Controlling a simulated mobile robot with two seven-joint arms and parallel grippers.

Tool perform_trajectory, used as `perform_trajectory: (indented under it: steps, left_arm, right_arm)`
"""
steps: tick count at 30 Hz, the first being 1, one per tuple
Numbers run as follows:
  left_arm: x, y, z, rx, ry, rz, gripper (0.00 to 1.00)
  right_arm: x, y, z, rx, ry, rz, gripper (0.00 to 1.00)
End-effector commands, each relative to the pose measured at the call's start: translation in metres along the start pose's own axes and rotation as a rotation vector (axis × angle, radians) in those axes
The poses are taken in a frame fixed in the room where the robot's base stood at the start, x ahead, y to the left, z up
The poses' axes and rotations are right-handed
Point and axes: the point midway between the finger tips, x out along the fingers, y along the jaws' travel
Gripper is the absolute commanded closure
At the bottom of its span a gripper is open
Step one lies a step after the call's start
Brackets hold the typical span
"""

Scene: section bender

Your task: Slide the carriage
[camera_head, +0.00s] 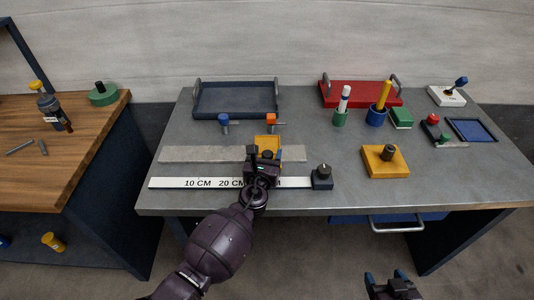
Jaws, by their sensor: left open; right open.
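The carriage appears to be the yellow block (267,142) at the middle of a long grey rail (200,154) on the grey table; my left gripper partly hides it. A white scale strip (205,183) marked 10 CM and 20 CM lies in front of the rail. A dark block with a knob (322,178) stands at the strip's right end. My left gripper (265,156) is open at the yellow block's near side; I cannot tell whether it touches. My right gripper (394,282) is open and empty in front of the table, low in the picture.
Blue (224,122) and orange (271,121) knobbed pieces stand behind the rail. A dark blue tray (236,114) and a red tray (361,100) stand at the back. A yellow block with a dark knob (384,166) is at right.

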Motion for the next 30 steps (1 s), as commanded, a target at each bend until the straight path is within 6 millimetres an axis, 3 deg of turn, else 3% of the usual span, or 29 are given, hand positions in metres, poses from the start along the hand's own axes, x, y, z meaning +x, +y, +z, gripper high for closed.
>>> perform_trajectory:
  steps: [18, 24, 30]
  left_arm:
    - [-0.089, 0.001, -0.001, -0.001, 0.002, 0.001, 0.39]
    - [-0.103, 0.0, -0.001, 0.0, 0.002, 0.0, 0.39]
    - [-0.105, 0.0, 0.0, 0.0, 0.001, 0.0, 0.39]
  right_arm:
    - [-0.006, 0.001, -0.015, 0.0, 0.009, 0.001, 0.33]
    - [-0.007, 0.001, -0.015, 0.0, 0.009, 0.001, 0.33]
    - [-0.006, 0.001, -0.014, 0.0, 0.008, 0.001, 0.33]
